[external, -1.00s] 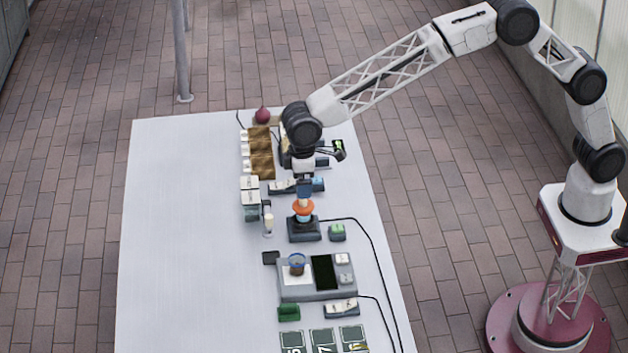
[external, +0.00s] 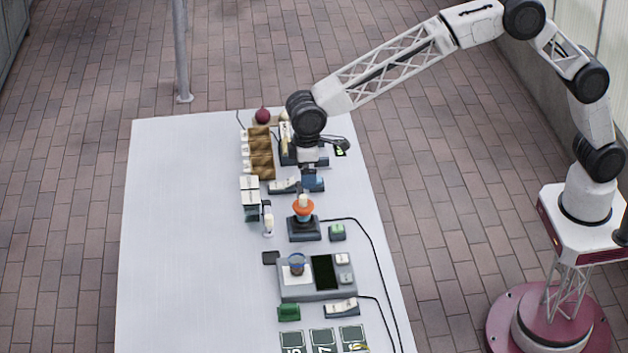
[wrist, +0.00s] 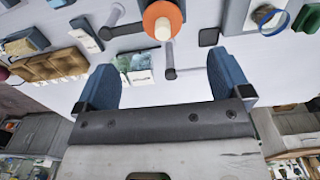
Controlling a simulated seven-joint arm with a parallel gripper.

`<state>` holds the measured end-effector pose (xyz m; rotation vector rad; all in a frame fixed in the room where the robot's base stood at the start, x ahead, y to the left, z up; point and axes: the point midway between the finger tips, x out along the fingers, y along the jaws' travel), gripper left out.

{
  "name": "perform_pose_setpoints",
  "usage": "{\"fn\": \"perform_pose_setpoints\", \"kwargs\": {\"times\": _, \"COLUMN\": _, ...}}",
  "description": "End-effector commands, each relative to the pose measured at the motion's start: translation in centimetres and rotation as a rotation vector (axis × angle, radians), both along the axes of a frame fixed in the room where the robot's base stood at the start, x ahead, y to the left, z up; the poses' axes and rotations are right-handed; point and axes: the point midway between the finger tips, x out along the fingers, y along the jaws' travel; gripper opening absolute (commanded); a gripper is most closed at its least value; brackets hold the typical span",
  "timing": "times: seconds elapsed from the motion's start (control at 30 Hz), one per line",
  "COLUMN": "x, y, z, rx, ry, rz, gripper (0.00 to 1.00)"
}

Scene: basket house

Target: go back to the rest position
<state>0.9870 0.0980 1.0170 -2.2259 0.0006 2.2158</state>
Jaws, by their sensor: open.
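My gripper (external: 312,180) hangs pointing down over the right part of the white table, a little behind and above the orange-topped device. In the wrist view my gripper (wrist: 168,78) shows its two blue fingers wide apart with nothing between them. The orange disc (external: 303,209) with a pale knob sits on a dark square base; it also shows at the top of the wrist view (wrist: 155,12), beyond the fingertips and apart from them.
Brown padded blocks (external: 261,160), white boxes (external: 249,190) and a dark red round thing (external: 262,115) stand at the back. A grey console (external: 292,289) with a blue-rimmed cup (external: 297,262) is nearer the front. The table's left half (external: 180,240) is clear.

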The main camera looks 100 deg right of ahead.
Motion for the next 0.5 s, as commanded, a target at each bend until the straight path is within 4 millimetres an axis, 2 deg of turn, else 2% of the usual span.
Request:
{"fn": "perform_pose_setpoints", "kwargs": {"times": 0.17, "x": -2.5, "y": -0.8, "z": 2.7, "rx": 0.001, "ry": -0.013, "rz": -0.002, "gripper": 0.96}}
{"fn": "perform_pose_setpoints", "kwargs": {"times": 0.5, "x": -10.0, "y": -2.7, "z": 8.5, "rx": 0.002, "ry": -0.040, "rz": -0.003, "gripper": 0.96}}
